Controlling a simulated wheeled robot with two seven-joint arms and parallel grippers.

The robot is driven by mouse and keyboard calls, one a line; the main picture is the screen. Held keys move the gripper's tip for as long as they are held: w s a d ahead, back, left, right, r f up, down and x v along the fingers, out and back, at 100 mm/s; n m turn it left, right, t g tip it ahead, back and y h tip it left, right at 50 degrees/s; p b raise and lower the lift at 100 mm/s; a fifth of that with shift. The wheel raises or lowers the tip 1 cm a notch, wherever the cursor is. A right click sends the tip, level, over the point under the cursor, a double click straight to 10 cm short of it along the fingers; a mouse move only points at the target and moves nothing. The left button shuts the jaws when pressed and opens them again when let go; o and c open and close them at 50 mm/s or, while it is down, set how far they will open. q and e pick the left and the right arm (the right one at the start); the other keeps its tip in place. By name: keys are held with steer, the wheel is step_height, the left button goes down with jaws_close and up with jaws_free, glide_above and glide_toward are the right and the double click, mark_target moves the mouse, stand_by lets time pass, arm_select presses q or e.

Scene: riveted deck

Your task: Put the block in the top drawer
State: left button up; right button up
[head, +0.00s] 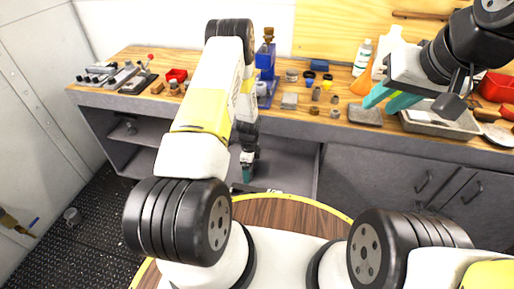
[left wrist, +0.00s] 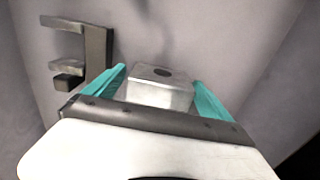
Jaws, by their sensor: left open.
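A silver-grey metal block (left wrist: 155,93) with a dark round hole in its top sits between the teal fingers of my left gripper (left wrist: 162,92) in the left wrist view. The fingers stand apart, one on each side, and I cannot tell whether they touch it. In the head view my left gripper (head: 247,172) points down inside a grey open compartment (head: 290,168) under the worktop, which looks like the pulled-out drawer. The block is hidden there by my arm. My right gripper (head: 388,102) hangs over the right part of the worktop, its teal fingers apart and empty.
A grey bracket-shaped piece (left wrist: 98,48) is left of the block. A round wooden table (head: 290,212) stands close in front.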

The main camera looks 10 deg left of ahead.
arm_select(q)
step_height(320, 180, up, 12)
steer(key=shift+r, duration=0.1)
steer(key=s+r+n+t, duration=0.15)
steer(key=r+n, duration=0.25)
steer(key=r, duration=0.9)
steer(key=s+r+n+t, duration=0.1)
steer(key=s+r+n, duration=0.25)
steer(key=r, duration=1.05)
steer(key=s+d+r+n+t+h, duration=0.1)
steer(key=s+r+n+t, duration=0.1)
steer(key=s+r+n, duration=0.3)
steer(key=s+d+r+n+t+h, duration=0.1)
steer(key=s+r+n, duration=0.4)
steer(key=s+r, duration=0.5)
steer(key=s+d, duration=0.1)
steer(key=s, duration=0.3)
steer(key=shift+s+r+t, duration=0.15)
steer(key=shift+t, duration=0.2)
